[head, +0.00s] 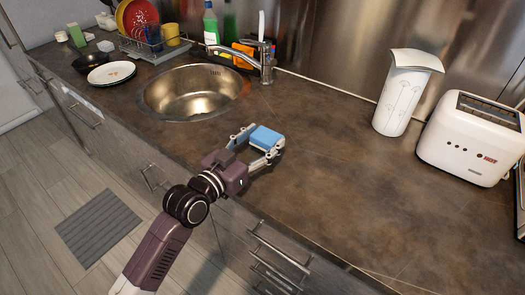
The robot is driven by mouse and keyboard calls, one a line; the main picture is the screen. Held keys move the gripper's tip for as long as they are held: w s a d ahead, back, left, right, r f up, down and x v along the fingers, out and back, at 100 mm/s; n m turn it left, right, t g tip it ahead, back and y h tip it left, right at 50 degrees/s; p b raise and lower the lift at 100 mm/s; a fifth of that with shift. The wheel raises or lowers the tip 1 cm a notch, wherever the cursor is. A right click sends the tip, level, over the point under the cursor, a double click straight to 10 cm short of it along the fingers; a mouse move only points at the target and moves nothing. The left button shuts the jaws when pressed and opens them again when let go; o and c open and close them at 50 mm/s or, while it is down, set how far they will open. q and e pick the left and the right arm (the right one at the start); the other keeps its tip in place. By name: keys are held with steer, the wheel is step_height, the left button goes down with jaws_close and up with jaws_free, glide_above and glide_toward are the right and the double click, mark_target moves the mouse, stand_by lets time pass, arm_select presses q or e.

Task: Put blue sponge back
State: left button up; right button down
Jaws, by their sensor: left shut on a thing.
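A blue sponge (265,137) with a pale lower layer is held between the fingers of my left gripper (259,141). The gripper is shut on it over the counter, to the right of and in front of the sink. Whether the sponge touches the counter I cannot tell. Behind the faucet, partly hidden by it, are an orange item (243,54) and other small coloured items by the wall. My right gripper is not in view.
The round steel sink (190,93) and its faucet (264,68) lie behind left. A green bottle (211,27) stands beside the dish rack (148,49). A white canister (396,100) and toaster (468,140) stand right. The counter (330,165) between is clear.

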mark_target(263, 149)
arm_select(q)
step_height(263, 149, down, 4)
steer(key=shift+f, duration=0.1)
steer(key=shift+f+b, duration=0.15)
steer(key=shift+b, duration=0.2)
steer(key=o, duration=1)
steer(key=shift+s+a+p, duration=0.2)
steer(key=shift+p, duration=0.1)
steer(key=p+v, duration=0.3)
steer(key=v, duration=0.8)
steer(key=shift+s+a, duration=0.1)
steer(key=shift+s, duration=0.1)
